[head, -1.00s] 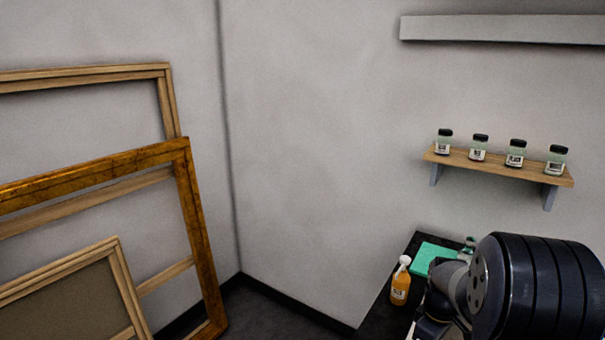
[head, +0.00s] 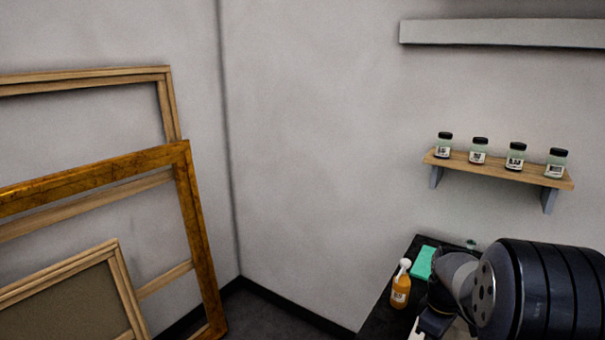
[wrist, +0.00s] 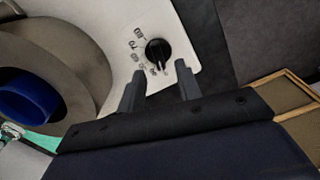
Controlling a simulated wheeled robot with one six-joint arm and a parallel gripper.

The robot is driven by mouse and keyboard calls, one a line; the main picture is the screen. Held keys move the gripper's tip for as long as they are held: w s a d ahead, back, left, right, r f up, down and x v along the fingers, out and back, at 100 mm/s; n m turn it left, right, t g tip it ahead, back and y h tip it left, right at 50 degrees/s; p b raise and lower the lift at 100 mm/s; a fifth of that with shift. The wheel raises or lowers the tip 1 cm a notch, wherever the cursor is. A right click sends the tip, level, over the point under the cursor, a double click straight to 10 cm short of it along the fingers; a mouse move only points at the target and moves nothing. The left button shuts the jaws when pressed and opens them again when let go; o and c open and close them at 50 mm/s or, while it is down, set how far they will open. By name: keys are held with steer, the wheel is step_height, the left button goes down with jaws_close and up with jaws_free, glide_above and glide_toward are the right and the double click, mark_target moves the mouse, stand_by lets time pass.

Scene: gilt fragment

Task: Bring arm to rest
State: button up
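My arm (head: 545,290) shows at the lower right of the head view, in front of a dark worktop. My gripper (wrist: 160,88) shows in the wrist view with its two grey fingers apart and nothing between them. Beyond the fingertips is a white panel (wrist: 187,25) with a black knob (wrist: 158,51) and small printed marks. I cannot tell from the picture whether the fingers touch the panel. The gripper's fingers are hidden in the head view.
An orange spray bottle (head: 400,287) and a green block (head: 422,263) stand on the dark worktop (head: 377,318). A wooden shelf (head: 498,167) holds several jars above. A grey shelf (head: 500,32) is higher. Frames (head: 190,230) lean at left.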

step_height(320, 180, down, 4)
steer(key=shift+r, duration=0.1)
steer(key=shift+r+m, duration=0.2)
steer(key=shift+m, duration=0.3)
steer(key=m, duration=0.3)
steer(key=shift+d+m+p, duration=0.15)
steer(key=shift+m+p, duration=0.2)
steer(key=shift+m, duration=0.05)
steer(key=m, duration=0.4)
steer(key=m+p, duration=0.1)
steer(key=m, duration=0.2)
steer(key=shift+d, duration=0.25)
step_height(320, 180, up, 10)
steer(key=shift+r+b, duration=0.25)
steer(key=shift+b, duration=0.2)
